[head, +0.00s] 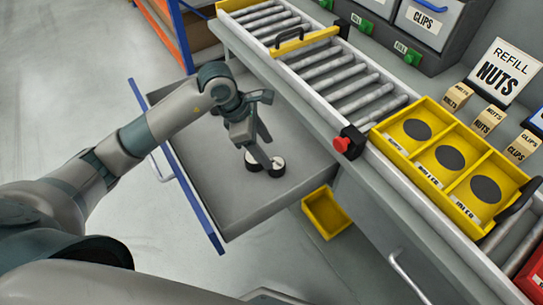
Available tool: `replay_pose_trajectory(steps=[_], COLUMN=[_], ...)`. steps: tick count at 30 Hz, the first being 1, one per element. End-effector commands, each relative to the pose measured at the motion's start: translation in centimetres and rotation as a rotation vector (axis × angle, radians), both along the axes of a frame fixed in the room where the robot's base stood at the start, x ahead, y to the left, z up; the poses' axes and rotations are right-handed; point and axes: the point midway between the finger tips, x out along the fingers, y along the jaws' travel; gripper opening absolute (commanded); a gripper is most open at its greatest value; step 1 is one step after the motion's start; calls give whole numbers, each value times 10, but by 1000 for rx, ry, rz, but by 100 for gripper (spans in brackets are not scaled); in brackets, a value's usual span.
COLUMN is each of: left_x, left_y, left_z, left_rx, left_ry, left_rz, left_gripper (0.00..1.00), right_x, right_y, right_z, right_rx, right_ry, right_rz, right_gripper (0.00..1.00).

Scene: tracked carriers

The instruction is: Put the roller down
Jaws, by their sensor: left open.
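A small dark piece with white round ends, which looks like the roller (278,164), lies on the floor of the open grey drawer (222,205). My left gripper (267,153) reaches down into the drawer right at the roller. Its fingers are apart, and one fingertip overlaps the roller in the picture and partly hides it. I cannot tell whether that finger touches it. My right gripper is not in view.
The drawer's blue-edged front (193,200) stands to the left. Above the drawer runs a roller conveyor (345,80) with a yellow three-pocket carrier (425,110) and a red button (342,145). A yellow bin (326,212) sits below. The drawer's near floor is clear.

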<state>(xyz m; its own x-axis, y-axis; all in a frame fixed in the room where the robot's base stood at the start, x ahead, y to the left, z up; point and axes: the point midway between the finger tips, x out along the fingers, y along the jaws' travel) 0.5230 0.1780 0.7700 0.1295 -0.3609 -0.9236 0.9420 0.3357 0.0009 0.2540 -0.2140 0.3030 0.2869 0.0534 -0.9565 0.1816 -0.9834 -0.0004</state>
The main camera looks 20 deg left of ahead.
Motion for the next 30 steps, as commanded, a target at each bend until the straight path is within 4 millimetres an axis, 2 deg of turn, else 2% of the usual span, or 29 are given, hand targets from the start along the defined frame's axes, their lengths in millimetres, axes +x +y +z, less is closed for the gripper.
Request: replay_pose_trajectory(steps=[3, 9, 30], left_x=[-2, -5, -6], left_y=[7, 14, 15], left_z=[17, 34, 37], left_rx=[1, 1, 1], left_ry=[-3, -1, 1], left_rz=[0, -1, 0], left_gripper=[57, 57, 57], right_x=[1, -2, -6], right_y=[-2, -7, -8], right_z=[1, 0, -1], right_rx=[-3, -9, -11], right_ry=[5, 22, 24], right_rz=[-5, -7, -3], right_gripper=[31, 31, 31])
